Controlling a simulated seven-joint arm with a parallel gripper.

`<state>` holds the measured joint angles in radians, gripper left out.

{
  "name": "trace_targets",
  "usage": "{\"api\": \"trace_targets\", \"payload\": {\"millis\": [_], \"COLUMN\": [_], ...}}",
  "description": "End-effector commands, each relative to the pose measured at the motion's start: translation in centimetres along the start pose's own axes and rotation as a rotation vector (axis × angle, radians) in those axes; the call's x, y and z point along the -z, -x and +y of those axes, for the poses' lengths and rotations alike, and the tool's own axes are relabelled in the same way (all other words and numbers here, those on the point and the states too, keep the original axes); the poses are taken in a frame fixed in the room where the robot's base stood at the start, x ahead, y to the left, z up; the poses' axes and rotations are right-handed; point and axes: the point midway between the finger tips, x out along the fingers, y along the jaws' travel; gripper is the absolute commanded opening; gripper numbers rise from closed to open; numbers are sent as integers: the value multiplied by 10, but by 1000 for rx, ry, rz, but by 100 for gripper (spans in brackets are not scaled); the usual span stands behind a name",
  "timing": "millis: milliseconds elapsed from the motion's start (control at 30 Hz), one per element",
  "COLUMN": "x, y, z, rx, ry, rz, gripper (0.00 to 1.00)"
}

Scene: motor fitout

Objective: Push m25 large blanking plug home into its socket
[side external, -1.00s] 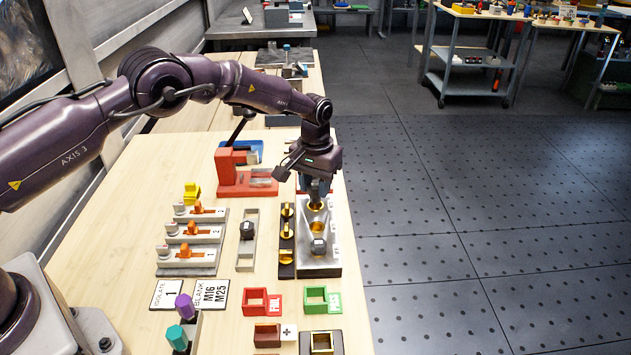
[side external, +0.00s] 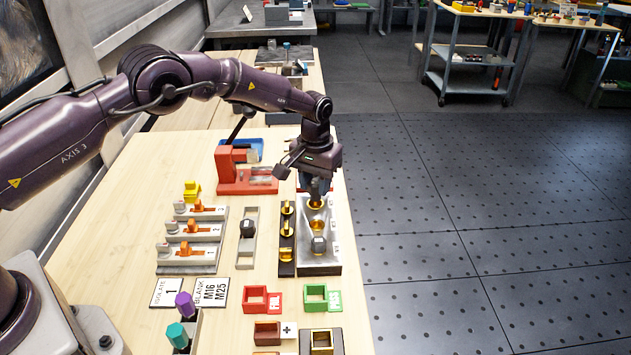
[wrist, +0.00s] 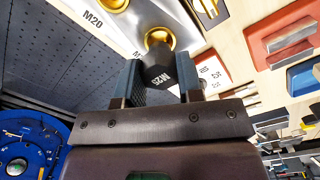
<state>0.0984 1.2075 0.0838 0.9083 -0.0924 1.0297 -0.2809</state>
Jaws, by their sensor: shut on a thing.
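The M25 blanking plug (wrist: 160,72) is a dark cap marked M25, seen in the wrist view between the two fingers. My gripper (wrist: 160,88) is shut on it; it also shows in the side view (side external: 317,194) over the far end of the metal block (side external: 325,263). The plug is in line with a gold-rimmed socket (wrist: 160,37) and appears to be at its mouth. How deep it sits cannot be told. In the side view the fingers largely hide the plug above the far gold socket (side external: 315,205).
A dark strip (side external: 287,269) with gold fittings stands left of the block. A red stand (side external: 230,178) is behind left. Another dark plug (side external: 247,228) sits in a grey tray.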

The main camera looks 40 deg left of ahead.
Motion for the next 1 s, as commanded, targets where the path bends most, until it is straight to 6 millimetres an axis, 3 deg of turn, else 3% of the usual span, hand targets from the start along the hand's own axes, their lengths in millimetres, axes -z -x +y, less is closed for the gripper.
{"api": "trace_targets", "payload": {"millis": [1000], "x": [0], "y": [-19], "z": [0], "rx": [0], "ry": [0], "rz": [0], "gripper": [12]}}
